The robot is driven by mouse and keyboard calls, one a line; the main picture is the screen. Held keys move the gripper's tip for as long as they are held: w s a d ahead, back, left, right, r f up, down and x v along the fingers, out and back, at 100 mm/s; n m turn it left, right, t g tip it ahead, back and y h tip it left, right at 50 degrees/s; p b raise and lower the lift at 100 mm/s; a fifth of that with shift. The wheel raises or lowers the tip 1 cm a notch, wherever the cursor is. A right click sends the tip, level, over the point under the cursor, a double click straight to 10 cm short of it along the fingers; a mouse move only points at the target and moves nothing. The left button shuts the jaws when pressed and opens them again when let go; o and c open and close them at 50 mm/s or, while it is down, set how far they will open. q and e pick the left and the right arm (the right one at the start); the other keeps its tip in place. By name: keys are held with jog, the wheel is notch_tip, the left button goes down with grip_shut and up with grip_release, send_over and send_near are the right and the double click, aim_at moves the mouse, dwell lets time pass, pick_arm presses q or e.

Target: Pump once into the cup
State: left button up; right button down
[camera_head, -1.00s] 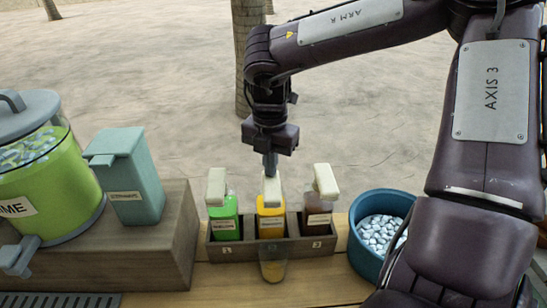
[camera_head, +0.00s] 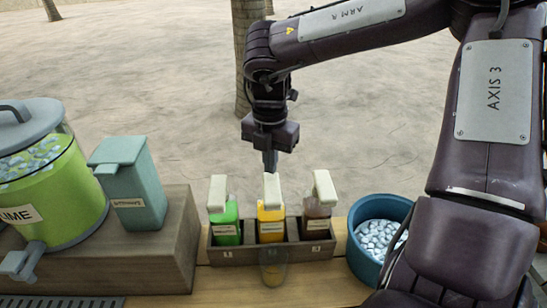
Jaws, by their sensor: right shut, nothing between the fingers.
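The clear cup (camera_head: 273,273) stands in front of the middle bottle, with a yellowish tint low inside it. The middle bottle (camera_head: 271,222) is yellow-orange with a cream pump head (camera_head: 272,190). It sits in a dark wooden rack (camera_head: 290,253) between a green bottle (camera_head: 225,226) and a brown bottle (camera_head: 316,224), each with its own cream pump head. My right gripper (camera_head: 270,166) is shut and empty, pointing down right above the middle pump head. I cannot tell whether the tip touches it. My left gripper is not in view.
A blue tub (camera_head: 362,250) of ice-like pieces stands right of the rack, close to my right arm. A teal container (camera_head: 135,190) and a green lime dispenser (camera_head: 60,200) stand at the left on a wooden step (camera_head: 170,245).

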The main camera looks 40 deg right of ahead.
notch_tip(320, 180, up, 6)
jog(key=p, duration=0.4)
jog(key=shift+p, duration=0.3)
dwell(0.3)
